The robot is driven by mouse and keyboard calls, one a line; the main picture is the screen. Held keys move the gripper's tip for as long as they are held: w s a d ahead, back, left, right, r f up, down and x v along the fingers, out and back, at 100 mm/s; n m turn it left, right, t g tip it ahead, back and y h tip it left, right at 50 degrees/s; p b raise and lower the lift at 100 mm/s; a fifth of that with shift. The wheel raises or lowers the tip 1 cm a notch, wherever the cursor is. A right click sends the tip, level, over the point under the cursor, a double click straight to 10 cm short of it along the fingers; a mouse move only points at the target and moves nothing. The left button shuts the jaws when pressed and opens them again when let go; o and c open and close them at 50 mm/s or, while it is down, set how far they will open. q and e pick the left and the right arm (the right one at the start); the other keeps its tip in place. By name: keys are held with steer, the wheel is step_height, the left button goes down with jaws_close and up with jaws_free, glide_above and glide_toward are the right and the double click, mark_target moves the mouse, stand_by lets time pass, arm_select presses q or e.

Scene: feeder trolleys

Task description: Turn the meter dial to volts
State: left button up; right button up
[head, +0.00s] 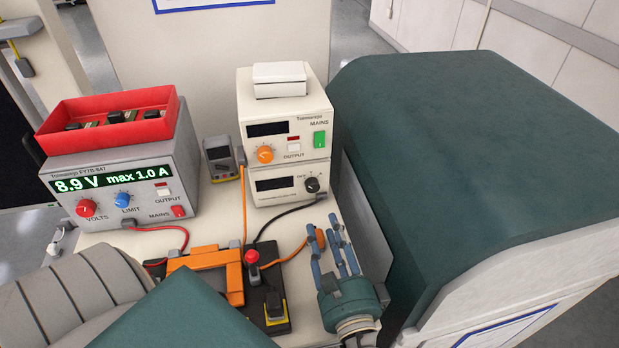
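The lower cream bench unit (265,198), which looks like the meter, has a dark, unlit display and a black dial (312,185) on its right. "OFF" is printed beside the dial; the other marks are too small to read. The dial's setting cannot be made out. A small grey and yellow handheld meter (222,158) stands to its left, and its dial is too small to read. My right gripper is not in view.
A cream supply (283,130) with an orange knob sits on the bench unit, a white box (280,80) on top. A grey supply (120,205) shows 8.9 V under a red tray (107,118). Cables and an orange frame (235,285) lie in front.

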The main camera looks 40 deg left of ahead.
mark_target(313, 189)
arm_select(q)
steer(key=shift+w+a, duration=0.3)
steer(key=p+x, duration=0.2)
steer(key=x, duration=0.7)
steer(key=shift+w+r+p, duration=0.1)
steer(key=shift+r+p, duration=0.05)
steer(key=shift+p, duration=0.2)
steer(key=shift+w+a, duration=0.4)
steer(key=shift+a, duration=0.2)
